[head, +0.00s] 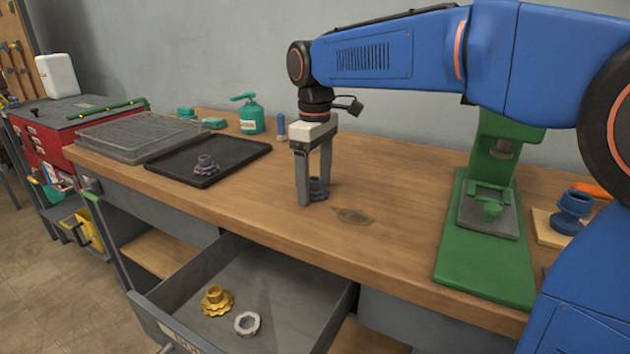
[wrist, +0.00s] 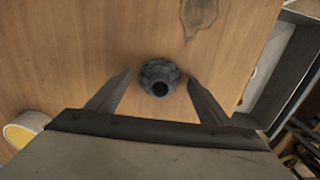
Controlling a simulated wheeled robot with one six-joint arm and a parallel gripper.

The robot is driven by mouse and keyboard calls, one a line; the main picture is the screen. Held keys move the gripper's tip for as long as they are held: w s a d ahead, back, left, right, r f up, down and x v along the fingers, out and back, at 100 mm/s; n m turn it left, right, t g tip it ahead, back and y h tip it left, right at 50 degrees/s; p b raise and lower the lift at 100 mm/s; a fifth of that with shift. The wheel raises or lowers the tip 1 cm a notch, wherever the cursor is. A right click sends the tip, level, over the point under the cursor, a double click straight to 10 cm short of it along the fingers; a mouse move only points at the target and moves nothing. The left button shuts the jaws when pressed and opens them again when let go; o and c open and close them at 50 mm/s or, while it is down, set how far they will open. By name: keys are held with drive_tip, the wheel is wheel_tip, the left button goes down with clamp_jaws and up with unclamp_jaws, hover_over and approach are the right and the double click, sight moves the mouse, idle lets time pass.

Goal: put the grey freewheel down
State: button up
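A dark grey toothed freewheel (head: 318,187) stands upright on the wooden bench between the fingers of my gripper (head: 313,192). In the wrist view the freewheel (wrist: 160,75) shows from above, its dark bore visible, with a gap to the finger on each side. My gripper (wrist: 159,78) points down, open, with its fingertips low around the freewheel. In the head view the near finger hides part of the freewheel. A similar grey toothed part (head: 206,166) stands on the black tray (head: 236,151) to the left.
An open drawer (head: 283,279) below the bench's front edge holds a gold toothed part (head: 214,300) and a pale ring (head: 247,323). A green press (head: 468,250) and a blue spool-shaped part (head: 571,211) stand right. A teal bottle (head: 251,116) stands behind. The bench between gripper and press is clear.

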wheel_tip(320, 180, up, 12)
drive_tip(key=shift+r, duration=0.15)
idle(0.5)
